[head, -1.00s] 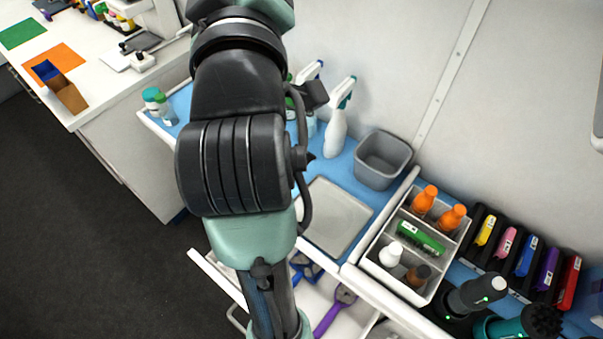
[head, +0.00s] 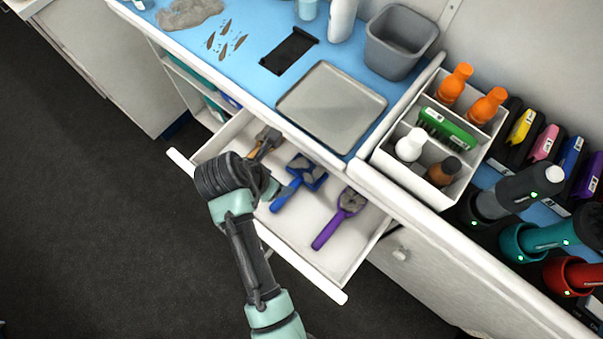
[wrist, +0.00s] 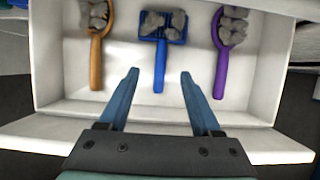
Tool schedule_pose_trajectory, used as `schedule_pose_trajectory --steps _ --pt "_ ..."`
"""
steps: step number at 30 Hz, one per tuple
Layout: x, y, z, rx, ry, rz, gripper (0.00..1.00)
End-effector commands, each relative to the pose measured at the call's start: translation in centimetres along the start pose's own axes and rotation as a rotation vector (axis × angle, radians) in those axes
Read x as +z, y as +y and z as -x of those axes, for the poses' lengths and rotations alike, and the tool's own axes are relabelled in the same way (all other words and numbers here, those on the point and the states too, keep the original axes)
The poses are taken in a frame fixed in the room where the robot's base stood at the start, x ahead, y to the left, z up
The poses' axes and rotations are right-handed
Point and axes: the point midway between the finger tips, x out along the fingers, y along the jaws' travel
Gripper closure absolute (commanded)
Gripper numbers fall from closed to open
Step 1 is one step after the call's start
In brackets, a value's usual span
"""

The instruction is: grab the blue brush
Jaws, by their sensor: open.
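The blue brush (head: 298,182) lies in the open white drawer, between an orange brush and a purple brush. In the wrist view the blue brush (wrist: 160,60) has its head at the far side, with grey fluff on it, and its handle points towards me. My gripper (wrist: 158,78) is open and empty, with its fingers apart on either side of the line of the blue handle. The handle's end shows between the fingertips; I cannot tell the height gap.
The orange brush (wrist: 96,45) lies left and the purple brush (wrist: 222,60) right in the drawer (head: 335,245). The drawer's front wall is near my gripper. Above the drawer, the blue counter holds a grey tray (head: 330,105), a grey bin (head: 398,45) and a bottle caddy (head: 385,160).

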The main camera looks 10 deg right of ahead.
Motion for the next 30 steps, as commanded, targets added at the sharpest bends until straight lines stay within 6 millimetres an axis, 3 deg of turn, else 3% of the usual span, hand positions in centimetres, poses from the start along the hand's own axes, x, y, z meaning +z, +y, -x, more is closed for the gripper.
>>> schedule_pose_trajectory --steps 9,17,25,30 --pt "-0.2 -0.1 -5.7 -0.004 0.003 0.002 0.35" --pt "-0.2 -0.1 -7.8 -0.001 0.001 0.001 0.35" --pt "-1.0 -0.3 -11.6 0.000 0.000 -0.001 0.35" --pt "-0.9 -0.3 -12.7 0.001 0.000 0.000 0.35"
